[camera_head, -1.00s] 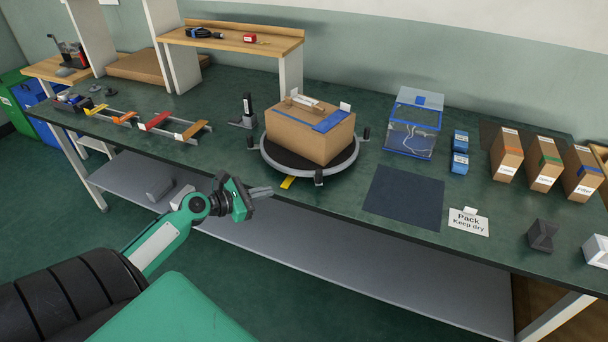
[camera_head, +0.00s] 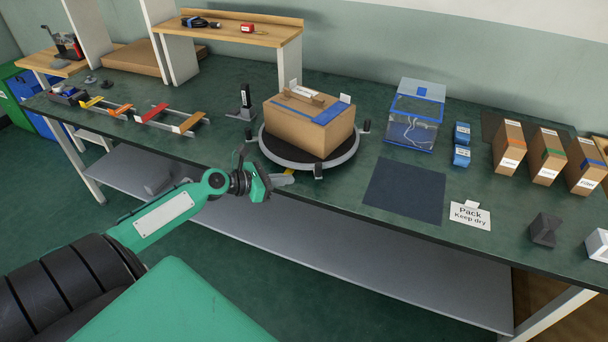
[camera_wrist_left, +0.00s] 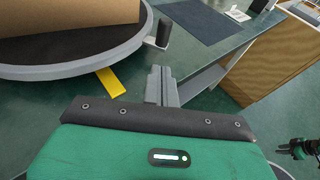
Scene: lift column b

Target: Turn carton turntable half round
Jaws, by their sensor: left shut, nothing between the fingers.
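The turntable (camera_head: 300,164) is a round dark disc with a light grey rim and several short black posts around it, near the bench's front edge. A brown carton (camera_head: 297,128) with blue tape on top sits on it. My left gripper (camera_head: 289,179) is shut and empty, just in front of the turntable by the bench edge. In the left wrist view its fingers (camera_wrist_left: 160,78) point toward a black post (camera_wrist_left: 163,32) on the rim, with a visible gap. My right gripper (camera_wrist_left: 303,149) shows small and partly cut off at that view's right edge; its jaws are unclear.
A yellow mark (camera_wrist_left: 110,82) lies on the bench before the turntable. A dark mat (camera_head: 404,191) and a clear blue-edged bin (camera_head: 412,133) are to the right. A black upright stand (camera_head: 246,104) is close on the left. Several cartons stand farther right.

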